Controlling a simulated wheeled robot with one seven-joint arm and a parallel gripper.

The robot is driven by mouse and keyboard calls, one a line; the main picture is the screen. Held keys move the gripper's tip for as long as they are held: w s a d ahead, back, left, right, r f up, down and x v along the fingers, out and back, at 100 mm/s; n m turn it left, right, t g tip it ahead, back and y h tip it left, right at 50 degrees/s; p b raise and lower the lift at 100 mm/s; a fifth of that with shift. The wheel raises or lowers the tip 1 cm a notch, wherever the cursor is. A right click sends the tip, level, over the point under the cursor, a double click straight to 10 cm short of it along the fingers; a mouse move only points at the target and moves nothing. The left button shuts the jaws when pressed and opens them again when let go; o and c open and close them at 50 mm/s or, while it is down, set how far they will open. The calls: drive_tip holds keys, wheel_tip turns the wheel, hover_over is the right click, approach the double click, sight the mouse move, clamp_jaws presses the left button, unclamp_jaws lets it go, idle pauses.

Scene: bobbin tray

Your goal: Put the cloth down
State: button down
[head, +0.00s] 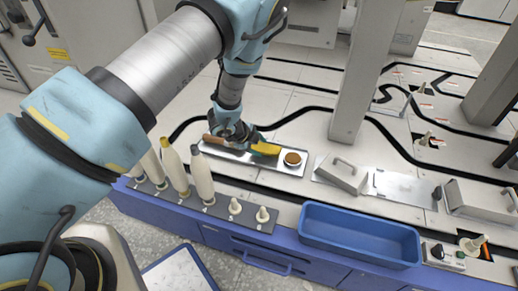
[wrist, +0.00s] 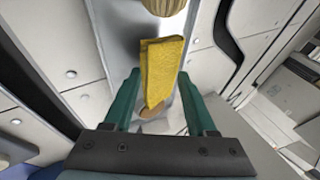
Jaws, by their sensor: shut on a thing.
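The yellow cloth (head: 265,149) is a folded pad at my gripper (head: 247,143), over the metal tray (head: 223,153) on the bench. In the wrist view the cloth (wrist: 163,72) stands between the two green fingers of my gripper (wrist: 159,80), which is shut on it. Its far end reaches beyond the fingertips. I cannot tell whether its lower edge touches the tray. Part of the tray is hidden by my gripper.
A round brown-topped item (head: 292,159) sits on the tray right of the cloth, and a brown handle-like piece (head: 212,138) shows to the left. Tall cream bobbins (head: 201,174) stand in front. A blue bin (head: 360,236) and metal boxes (head: 342,173) are to the right.

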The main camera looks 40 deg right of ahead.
drive_tip(key=shift+f, duration=0.3)
drive_tip(key=shift+f+b, duration=0.3)
drive_tip(key=shift+f, duration=0.2)
drive_tip(key=shift+c, duration=2.4)
unclamp_jaws()
drive_tip(key=shift+s+a+f, duration=0.1)
drive_tip(key=shift+f, duration=0.05)
drive_tip(key=shift+r, duration=0.3)
drive_tip(key=p+v, duration=0.3)
drive_tip(key=v, duration=0.9)
drive_tip(key=shift+r, duration=0.45)
